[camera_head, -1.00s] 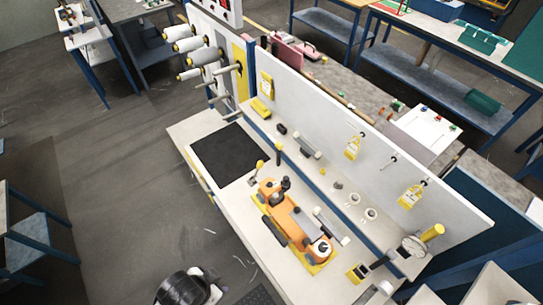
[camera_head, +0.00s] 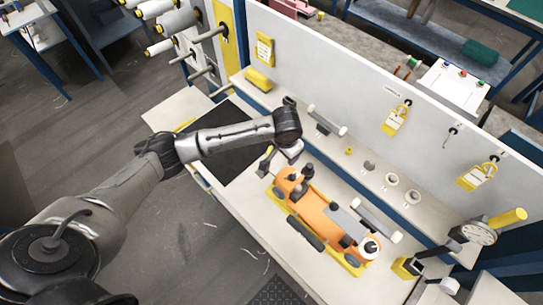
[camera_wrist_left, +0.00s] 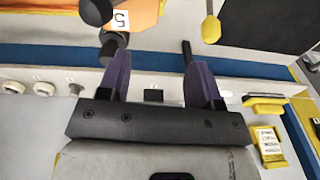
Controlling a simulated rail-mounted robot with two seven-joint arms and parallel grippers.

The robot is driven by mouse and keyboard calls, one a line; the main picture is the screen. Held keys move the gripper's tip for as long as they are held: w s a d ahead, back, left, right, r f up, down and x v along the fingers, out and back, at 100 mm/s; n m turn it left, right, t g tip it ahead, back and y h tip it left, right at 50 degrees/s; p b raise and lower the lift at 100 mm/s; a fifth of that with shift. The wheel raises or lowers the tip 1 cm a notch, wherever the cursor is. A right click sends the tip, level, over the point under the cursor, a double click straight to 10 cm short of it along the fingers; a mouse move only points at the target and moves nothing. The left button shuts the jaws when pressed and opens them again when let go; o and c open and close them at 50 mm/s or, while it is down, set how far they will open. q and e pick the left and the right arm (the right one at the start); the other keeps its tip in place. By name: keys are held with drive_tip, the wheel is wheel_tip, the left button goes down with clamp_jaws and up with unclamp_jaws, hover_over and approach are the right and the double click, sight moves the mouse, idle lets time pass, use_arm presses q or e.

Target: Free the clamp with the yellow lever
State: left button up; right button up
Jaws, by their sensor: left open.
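The wrist view shows a yellow knobbed piece (camera_wrist_left: 211,28), apparently this lever, at the top and beyond my right-hand finger. My left gripper (camera_wrist_left: 160,82) is open, with nothing between its two purple-grey fingers. In the head view my left wrist hangs over the bench just behind and right of the lever, and its fingertips are hard to make out. The clamp's body is small and partly unclear. My right gripper is not seen.
The orange device's dark knob (camera_wrist_left: 96,10) shows close to one finger in the wrist view. A white upright panel (camera_head: 350,95) with yellow tags runs along the bench's back. A dark mat (camera_head: 238,170) lies left.

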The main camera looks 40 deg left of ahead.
sight(272, 149)
use_arm(q)
drive_tip(key=w+a+n+g+b, duration=0.1)
drive_tip(key=w+a+n+b, duration=0.15)
drive_tip(key=a, duration=0.55)
drive_tip(key=shift+y, duration=0.4)
drive_tip(key=f, duration=1.1)
drive_tip(key=shift+w+a+f, duration=0.3)
drive_tip(key=shift+a, duration=0.05)
drive_tip(key=shift+a+f, duration=0.1)
drive_tip(key=shift+f, duration=0.65)
clamp_jaws()
